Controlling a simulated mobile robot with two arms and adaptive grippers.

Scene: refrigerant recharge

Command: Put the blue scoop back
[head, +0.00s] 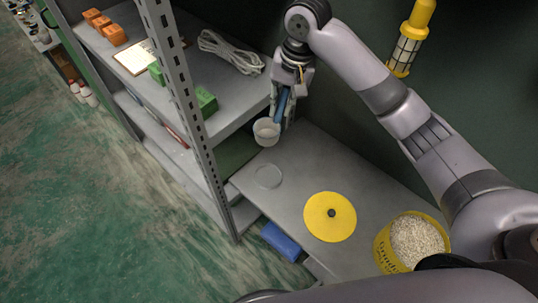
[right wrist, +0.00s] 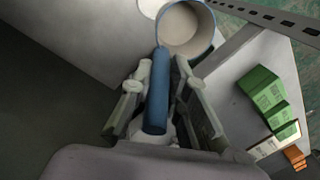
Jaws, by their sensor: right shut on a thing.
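The blue scoop has a blue handle (head: 282,104) and a whitish round cup (head: 266,132). My right gripper (head: 287,98) is shut on the handle and holds the scoop above the far end of the grey bench, beside the shelf. In the right wrist view the handle (right wrist: 156,95) lies between the two fingers (right wrist: 160,90), and the cup (right wrist: 186,28) sticks out beyond them, with a pale, plain inside. A pale round disc (head: 268,176) lies on the bench nearer than the scoop. My left gripper is not in view.
A yellow disc (head: 330,228) with a dark centre lies on the bench (head: 290,190). A yellow tub (head: 385,255) of pale granules stands at the right. The metal shelf post (head: 185,100) rises to the left of the scoop. Green blocks (head: 206,102) and white cable (head: 230,53) lie on the shelf.

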